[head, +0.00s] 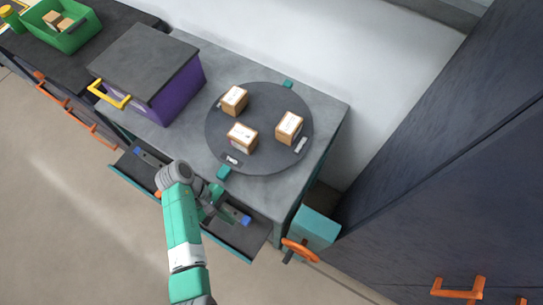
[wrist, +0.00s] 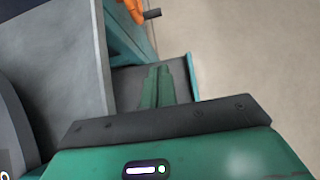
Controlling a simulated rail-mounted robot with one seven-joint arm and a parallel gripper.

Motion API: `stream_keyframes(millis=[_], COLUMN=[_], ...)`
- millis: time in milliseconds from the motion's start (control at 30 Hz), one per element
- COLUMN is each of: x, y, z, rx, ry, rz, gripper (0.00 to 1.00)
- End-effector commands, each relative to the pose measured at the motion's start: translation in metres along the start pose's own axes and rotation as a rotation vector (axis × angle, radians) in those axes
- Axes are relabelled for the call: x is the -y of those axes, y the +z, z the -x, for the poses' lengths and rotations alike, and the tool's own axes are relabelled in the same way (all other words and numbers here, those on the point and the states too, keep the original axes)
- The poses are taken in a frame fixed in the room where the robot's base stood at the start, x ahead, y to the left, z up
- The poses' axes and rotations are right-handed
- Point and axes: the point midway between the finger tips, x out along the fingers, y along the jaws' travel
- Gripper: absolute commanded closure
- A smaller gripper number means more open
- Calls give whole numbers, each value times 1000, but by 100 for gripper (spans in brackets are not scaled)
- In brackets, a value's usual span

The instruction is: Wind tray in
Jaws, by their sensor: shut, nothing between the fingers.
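The tray (head: 250,235) is a long, shallow dark tray with a teal rim. It sticks out from the front of the grey counter and holds small blue and grey items. Its end shows in the wrist view (wrist: 193,75). An orange handwheel (head: 300,250) with a dark handle sits on a teal box (head: 317,228) at the counter's right end. Part of the wheel shows at the top of the wrist view (wrist: 134,8). My gripper (head: 212,208) is over the tray, left of the wheel and apart from it. Its green fingers (wrist: 158,80) are together and empty.
A round dark turntable (head: 258,165) on the counter (head: 325,115) carries three small boxes. A purple bin with a grey lid (head: 150,60) and yellow handle stands left of it. A tall dark cabinet (head: 440,150) stands at right. The floor in front is clear.

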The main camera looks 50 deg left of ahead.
Motion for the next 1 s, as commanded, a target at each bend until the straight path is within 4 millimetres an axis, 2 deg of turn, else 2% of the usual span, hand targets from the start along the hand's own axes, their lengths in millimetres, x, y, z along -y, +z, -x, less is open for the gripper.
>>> stream_keyframes(millis=[933, 1000], x=[1, 1], y=[-2, 10], z=[-202, -208], rx=[-2, -3], ry=[-5, -5], rz=[-1, -4], gripper=[100, 100])
